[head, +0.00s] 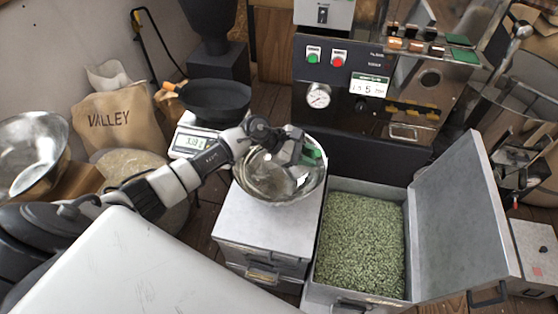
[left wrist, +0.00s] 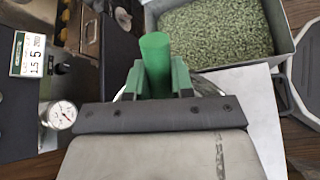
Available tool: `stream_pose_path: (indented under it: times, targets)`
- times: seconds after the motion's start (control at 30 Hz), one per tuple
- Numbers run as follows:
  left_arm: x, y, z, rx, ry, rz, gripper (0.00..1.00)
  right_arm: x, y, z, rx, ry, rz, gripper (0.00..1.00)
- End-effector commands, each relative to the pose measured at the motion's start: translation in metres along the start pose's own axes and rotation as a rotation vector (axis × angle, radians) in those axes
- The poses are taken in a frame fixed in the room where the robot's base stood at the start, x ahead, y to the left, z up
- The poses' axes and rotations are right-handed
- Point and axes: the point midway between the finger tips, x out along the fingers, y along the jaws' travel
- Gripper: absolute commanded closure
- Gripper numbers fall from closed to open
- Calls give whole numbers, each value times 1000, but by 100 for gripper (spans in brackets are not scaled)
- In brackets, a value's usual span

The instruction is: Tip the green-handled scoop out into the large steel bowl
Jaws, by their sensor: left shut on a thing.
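My left gripper (head: 308,153) is shut on the green handle of the scoop (head: 316,149). In the left wrist view the green handle (left wrist: 155,62) stands up between the fingertips (left wrist: 158,82). The gripper is over the right part of a shiny steel bowl (head: 252,182), which stands on a grey metal bin. The scoop's head is hard to tell from the bowl's reflections, so its tilt and contents are unclear. Another steel bowl (head: 42,160) stands at the far left. My right gripper is not in view.
An open metal bin of green beans (head: 360,240), its lid (head: 462,215) raised, is right of the bowl's bin. A scale (head: 190,143) with a black pan (head: 212,98) stands behind left. A VALLEY sack (head: 118,118) is farther left. The roaster panel (head: 375,80) rises behind.

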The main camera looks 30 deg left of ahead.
Motion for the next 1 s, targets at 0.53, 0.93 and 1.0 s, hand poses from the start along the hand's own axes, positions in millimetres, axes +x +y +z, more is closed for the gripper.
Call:
stream_pose_path:
  times: [0.53,0.93,1.0]
  targets:
    - [-8,6,0,-43,-61,-2,100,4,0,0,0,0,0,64]
    - [-13,10,0,-74,-107,-4,100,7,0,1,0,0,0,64]
    - [-14,10,0,-80,-114,-4,100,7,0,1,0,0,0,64]
